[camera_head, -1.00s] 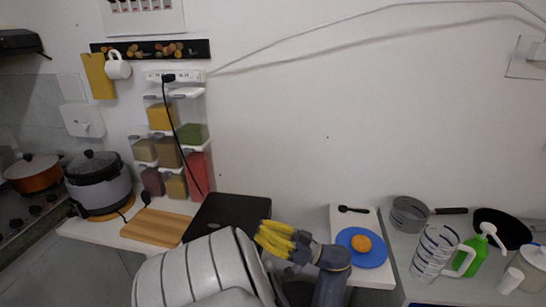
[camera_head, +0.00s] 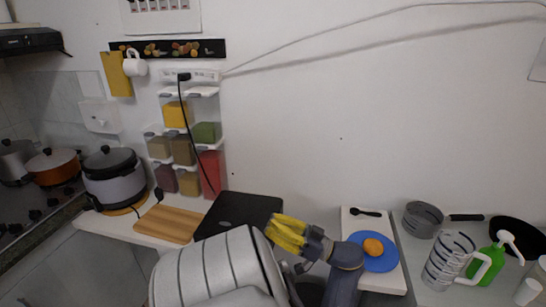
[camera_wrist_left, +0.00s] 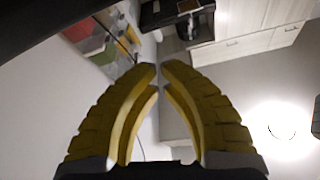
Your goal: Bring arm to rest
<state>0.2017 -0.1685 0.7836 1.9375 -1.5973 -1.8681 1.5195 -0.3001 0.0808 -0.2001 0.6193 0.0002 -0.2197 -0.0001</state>
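My left gripper (camera_head: 287,232) has yellow fingers and is held in the air in front of the black board-like object (camera_head: 237,212) on the counter, pointing left in the head view. In the left wrist view its two curved fingers (camera_wrist_left: 159,68) come together at the tips with only a thin gap. Nothing shows between them, so it looks shut and empty. The grey forearm comes up from the bottom of the head view, left of the blue plate. My right gripper does not show in either view.
A wooden board (camera_head: 170,223) and a rice cooker (camera_head: 113,180) stand left; spice dispensers (camera_head: 182,150) hang on the wall. A blue plate (camera_head: 384,262) with an orange fruit (camera_head: 373,246), a striped jug (camera_head: 449,262) and a green bottle (camera_head: 487,265) stand right. The wall's middle is bare.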

